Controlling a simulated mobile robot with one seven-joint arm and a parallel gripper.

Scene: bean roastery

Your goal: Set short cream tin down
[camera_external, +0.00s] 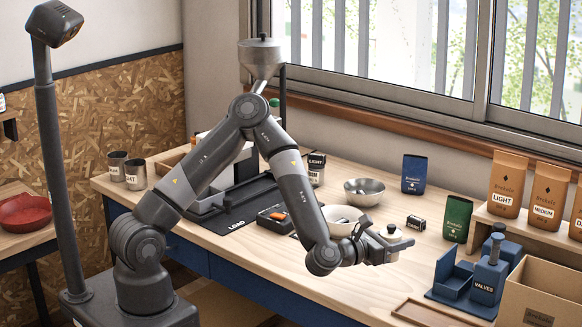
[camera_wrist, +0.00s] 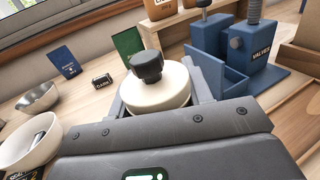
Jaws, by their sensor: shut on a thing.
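The short cream tin (camera_wrist: 152,97) is a low round cream pot with a black knob on its lid. My gripper (camera_wrist: 163,85) is shut on it, one finger on each side. In the external view the tin (camera_external: 383,238) sits upright in my gripper (camera_external: 391,243), over the front part of the wooden table (camera_external: 405,282). It appears to be above the tabletop, but its underside is hidden, so I cannot tell the gap.
A white bowl (camera_external: 343,214) stands just left of the tin, with a metal bowl (camera_external: 364,190) behind. A small black label block (camera_external: 416,222) and a green bag (camera_external: 457,218) are behind it. The blue valves holder (camera_external: 486,277), cardboard box (camera_external: 543,290) and wooden tray (camera_external: 425,313) lie right.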

